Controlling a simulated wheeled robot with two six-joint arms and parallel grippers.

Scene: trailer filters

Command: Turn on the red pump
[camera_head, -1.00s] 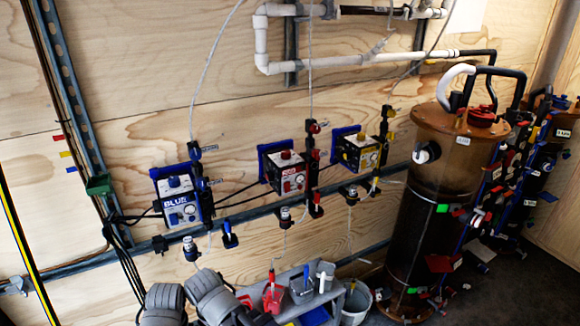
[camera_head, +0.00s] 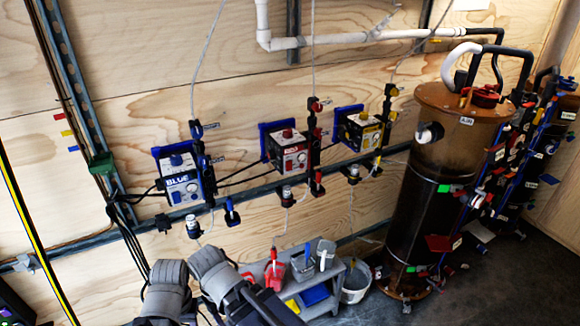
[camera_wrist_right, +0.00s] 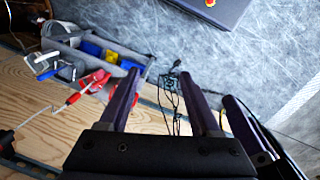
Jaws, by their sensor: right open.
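The red pump (camera_head: 290,156) is a small box with a red knob (camera_head: 287,133) on top and a pale front panel. It is mounted on a blue backing on the plywood wall, between the blue pump (camera_head: 181,182) and the yellow pump (camera_head: 362,133). My two grey arm links show low in the head view, below the blue pump; no gripper tips show there. In the right wrist view my right gripper (camera_wrist_right: 165,100) is open and empty, with the floor and wall beyond. A purple finger-like part beside it may belong to my left gripper (camera_wrist_right: 248,128); its state is unclear.
A tall brown tank (camera_head: 425,190) stands at the right. White pipes (camera_head: 340,39) run above; a metal rail crosses the wall.

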